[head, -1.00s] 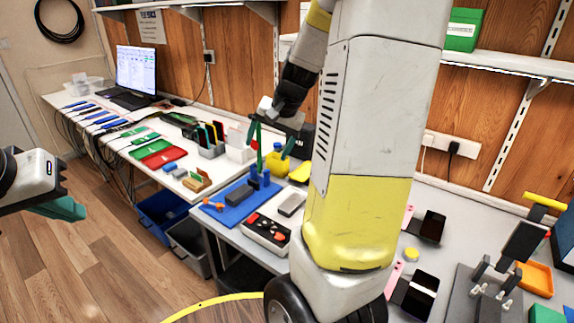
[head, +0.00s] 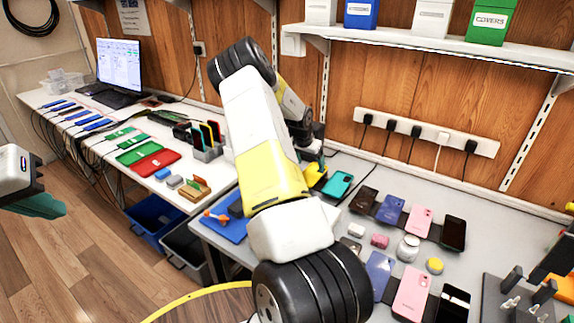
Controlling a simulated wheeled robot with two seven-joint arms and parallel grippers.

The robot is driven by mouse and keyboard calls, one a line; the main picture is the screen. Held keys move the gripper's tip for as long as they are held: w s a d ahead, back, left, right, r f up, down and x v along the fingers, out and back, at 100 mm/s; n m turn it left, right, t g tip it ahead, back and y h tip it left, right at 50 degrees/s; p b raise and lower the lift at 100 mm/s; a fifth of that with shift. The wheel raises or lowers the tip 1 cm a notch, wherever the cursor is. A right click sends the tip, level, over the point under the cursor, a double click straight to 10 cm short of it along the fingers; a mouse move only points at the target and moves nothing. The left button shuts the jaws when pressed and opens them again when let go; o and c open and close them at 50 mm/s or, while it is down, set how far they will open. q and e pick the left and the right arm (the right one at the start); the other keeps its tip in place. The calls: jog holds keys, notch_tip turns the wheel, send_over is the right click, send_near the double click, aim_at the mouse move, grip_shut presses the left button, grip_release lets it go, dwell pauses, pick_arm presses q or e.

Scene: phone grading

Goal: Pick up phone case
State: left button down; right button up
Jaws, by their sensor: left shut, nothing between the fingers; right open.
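A teal slab with a dark patch (head: 338,184), a phone case or a cased phone, lies on the grey table to the right of my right arm. My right gripper (head: 313,137) is behind my raised arm. Only part of its dark body shows and its fingertips are hidden, so I cannot see how near it is to the teal slab. My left gripper (head: 40,205) is shut and empty at the far left, over the floor and away from the tables. Phones or cases lie in rows: dark (head: 363,199), blue (head: 390,209), pink (head: 418,222) and black (head: 453,232).
A front row holds a blue (head: 379,272) and a pink phone (head: 411,291). A yellow bottle (head: 313,174) stands beside my arm. A black clamp fixture (head: 512,290) is at right. A shelf with boxes (head: 489,22) and a power strip (head: 428,132) are behind.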

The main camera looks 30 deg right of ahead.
aim_at(312, 174)
jog(key=x, duration=0.5)
jog(key=c, duration=1.1)
